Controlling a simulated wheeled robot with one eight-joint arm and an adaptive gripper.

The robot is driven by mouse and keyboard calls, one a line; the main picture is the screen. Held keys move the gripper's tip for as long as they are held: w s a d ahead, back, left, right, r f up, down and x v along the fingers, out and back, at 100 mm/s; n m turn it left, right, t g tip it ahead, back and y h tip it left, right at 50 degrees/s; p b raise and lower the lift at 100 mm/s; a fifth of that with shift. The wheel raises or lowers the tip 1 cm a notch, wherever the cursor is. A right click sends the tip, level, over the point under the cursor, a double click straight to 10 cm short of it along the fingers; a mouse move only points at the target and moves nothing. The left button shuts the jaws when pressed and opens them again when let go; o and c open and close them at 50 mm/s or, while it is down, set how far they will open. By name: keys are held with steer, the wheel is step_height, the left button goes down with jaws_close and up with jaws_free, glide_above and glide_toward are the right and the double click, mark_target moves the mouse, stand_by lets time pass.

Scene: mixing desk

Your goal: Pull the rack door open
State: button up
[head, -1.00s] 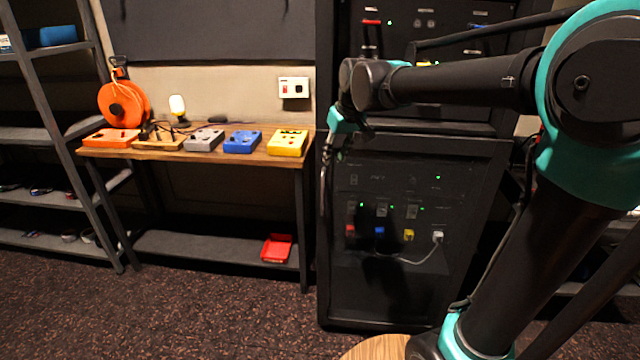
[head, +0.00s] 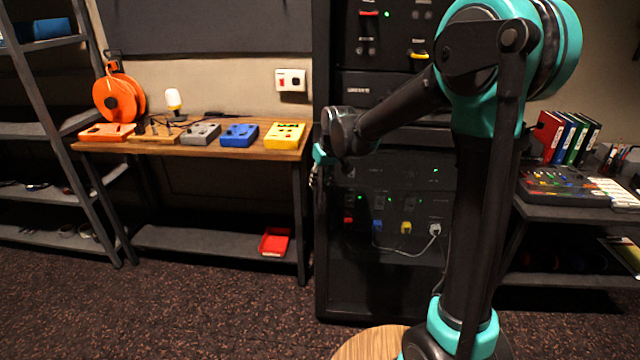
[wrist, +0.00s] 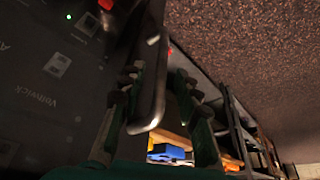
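The black rack (head: 385,285) stands in the middle of the head view, its lower dark see-through door showing lit panels and plugs behind it. My gripper (head: 318,165) is at the door's left edge, partly hidden by my wrist. In the wrist view, the door's dark bar handle (wrist: 152,100) runs between the two fingers of my gripper (wrist: 156,80). The fingers are spread, with a gap seen on the right side of the handle; contact on the left side is unclear. I cannot tell whether the door is ajar.
A wooden table (head: 190,145) with coloured boxes stands left of the rack, with a red tray (head: 274,242) on its lower shelf. A shelf unit (head: 60,130) is at far left. A desk (head: 560,210) with a mixer is at right. The front carpet is clear.

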steer(key=shift+x, duration=0.85)
jaws_close()
